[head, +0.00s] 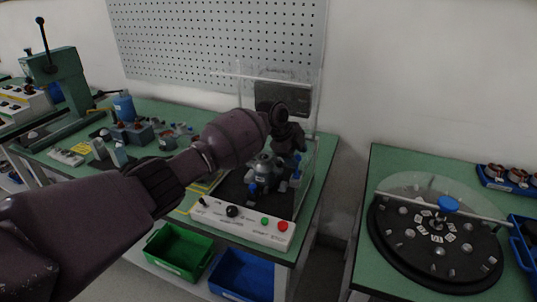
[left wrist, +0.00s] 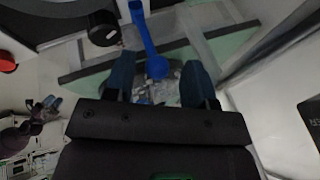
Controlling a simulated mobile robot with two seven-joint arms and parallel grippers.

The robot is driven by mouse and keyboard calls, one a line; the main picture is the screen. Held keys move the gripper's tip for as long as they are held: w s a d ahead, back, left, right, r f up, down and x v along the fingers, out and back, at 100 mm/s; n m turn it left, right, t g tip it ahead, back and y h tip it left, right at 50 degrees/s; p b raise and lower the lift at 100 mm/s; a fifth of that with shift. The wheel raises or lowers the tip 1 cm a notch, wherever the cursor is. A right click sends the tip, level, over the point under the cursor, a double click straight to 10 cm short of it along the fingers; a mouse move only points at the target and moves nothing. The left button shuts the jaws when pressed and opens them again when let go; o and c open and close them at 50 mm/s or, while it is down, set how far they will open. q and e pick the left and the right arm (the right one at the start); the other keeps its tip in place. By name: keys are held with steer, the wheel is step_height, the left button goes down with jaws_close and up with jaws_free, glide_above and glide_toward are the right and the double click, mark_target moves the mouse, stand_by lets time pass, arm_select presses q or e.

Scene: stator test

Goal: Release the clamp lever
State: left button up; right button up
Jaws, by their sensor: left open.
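A blue lever (left wrist: 146,38) with a rounded end shows in the left wrist view, its end between the fingertips of my left gripper (left wrist: 157,75). The dark blue fingers stand apart on either side, and I see no contact with the lever. In the head view my left gripper (head: 290,140) is over the test station, beside a grey metal unit (head: 264,166). Small blue parts (head: 252,188) show around that unit; I cannot tell which is the lever. My right gripper is not in view.
A clear guard (head: 318,135) stands around the station. A control panel (head: 240,222) with red and green buttons is in front. Green (head: 178,250) and blue (head: 243,275) bins sit below. A round black turntable (head: 436,245) is on the right table.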

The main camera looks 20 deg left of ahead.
arm_select(q)
steer(key=s+a+r+p, duration=0.1)
steer(key=s+a+r, duration=0.2)
steer(key=s+a, duration=0.5)
steer(key=a, duration=0.2)
steer(key=shift+s+a, duration=0.25)
steer(key=shift+a, duration=0.05)
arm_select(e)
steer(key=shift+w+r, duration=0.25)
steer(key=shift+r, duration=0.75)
